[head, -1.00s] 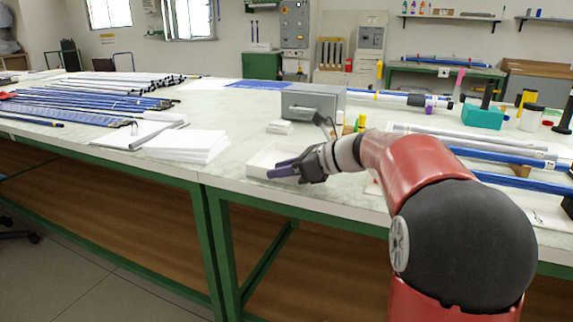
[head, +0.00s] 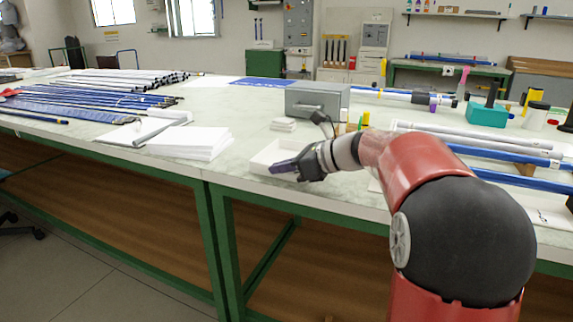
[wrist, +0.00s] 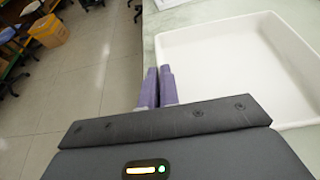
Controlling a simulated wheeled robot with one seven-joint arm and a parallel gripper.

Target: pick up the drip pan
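The drip pan looks to be the shallow white tray (head: 265,156) at the front edge of the bench in the head view. In the wrist view the pan (wrist: 228,65) is empty and fills the upper right. My gripper (head: 279,168) is at the pan's front side, partly covering it. In the wrist view its two purple fingers (wrist: 159,72) lie side by side with almost no gap. They are just left of the pan's near-left wall, over the bench edge and floor, with nothing visible between them. Whether they touch the wall is unclear.
A grey metal box (head: 317,99) stands behind the pan, with a small white stack (head: 283,124) beside it. A paper stack (head: 190,142) lies to the left. White and blue rods (head: 470,138) lie to the right. Bare bench top shows between paper and pan.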

